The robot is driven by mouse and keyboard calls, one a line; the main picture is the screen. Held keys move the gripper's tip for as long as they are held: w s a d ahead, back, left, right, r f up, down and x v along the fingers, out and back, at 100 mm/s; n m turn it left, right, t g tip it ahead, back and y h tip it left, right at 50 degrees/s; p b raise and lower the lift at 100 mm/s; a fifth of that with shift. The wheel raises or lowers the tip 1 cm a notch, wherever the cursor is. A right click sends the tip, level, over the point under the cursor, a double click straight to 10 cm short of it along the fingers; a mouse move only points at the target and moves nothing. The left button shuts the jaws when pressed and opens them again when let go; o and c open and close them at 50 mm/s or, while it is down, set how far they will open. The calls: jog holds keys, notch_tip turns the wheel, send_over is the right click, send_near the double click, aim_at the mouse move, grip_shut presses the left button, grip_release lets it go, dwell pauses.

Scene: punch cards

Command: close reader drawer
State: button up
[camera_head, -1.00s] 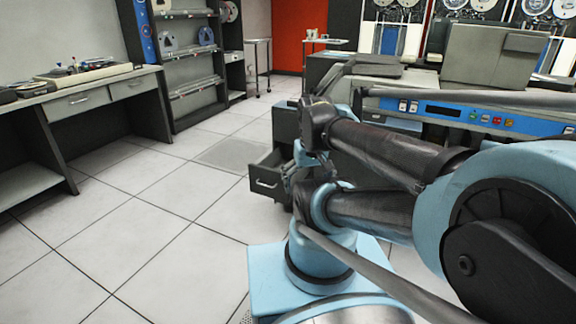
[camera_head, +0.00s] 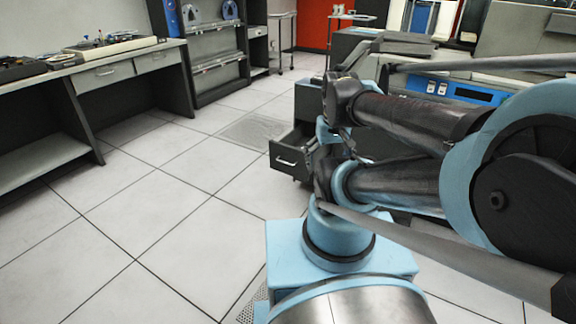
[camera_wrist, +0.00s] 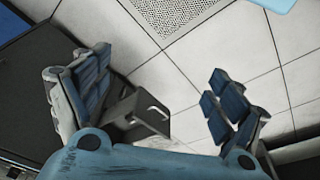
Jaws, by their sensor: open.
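The reader drawer (camera_head: 288,160) stands pulled out of a dark grey cabinet (camera_head: 308,103) in the head view, with a pale handle on its front. My arm covers part of the drawer and cabinet. In the wrist view the drawer (camera_wrist: 137,118) shows beyond and between my fingers, its handle facing right. My gripper (camera_wrist: 158,97) is open, with its blue-grey padded fingers spread wide and nothing between them. The drawer appears apart from the fingers, though the exact gap cannot be told. In the head view my arm links hide most of the gripper.
The blue-fronted machine (camera_head: 455,91) stands behind my arm at right. A long desk (camera_head: 115,72) runs along the left, with a shelf unit (camera_head: 215,75) beyond it. Small wheeled stands (camera_head: 282,40) are at the back. The tiled floor (camera_head: 150,205) left of the drawer is clear.

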aim_at(279, 145)
jog(key=shift+s+r, duration=0.25)
jog(key=shift+s, duration=0.05)
jog(key=c, duration=0.4)
jog(key=w+n, duration=0.1)
jog(key=w+r+n, duration=0.2)
jog(key=w, duration=0.1)
jog(key=shift+a, duration=0.2)
grip_shut()
jog(key=w+a+f+n, duration=0.1)
jog(key=w+a+n, duration=0.2)
jog(key=w+n, duration=0.45)
jog(key=w+a+f+n+h, duration=0.1)
jog(key=w+a+f+n, duration=0.3)
jog(key=w, duration=0.6)
jog(key=w+a+r+n, duration=0.1)
jog(key=w+a+n, duration=0.1)
jog(key=w+n, duration=0.6)
jog(key=w+a+f+n, duration=0.6)
jog(key=w+a+f, duration=0.1)
jog(key=w+f, duration=0.25)
jog(key=shift+h, duration=0.3)
jog(key=shift+w+d+f, duration=0.7)
jog(key=shift+w+f, duration=0.1)
jog(key=shift+f, duration=0.8)
jog(key=shift+w+d+f, duration=0.7)
jog(key=shift+w+f, duration=0.15)
jog(key=shift+f, duration=0.7)
jog(key=shift+w+d+f, duration=0.7)
jog(key=shift+w+f, duration=0.1)
jog(key=shift+f, duration=0.8)
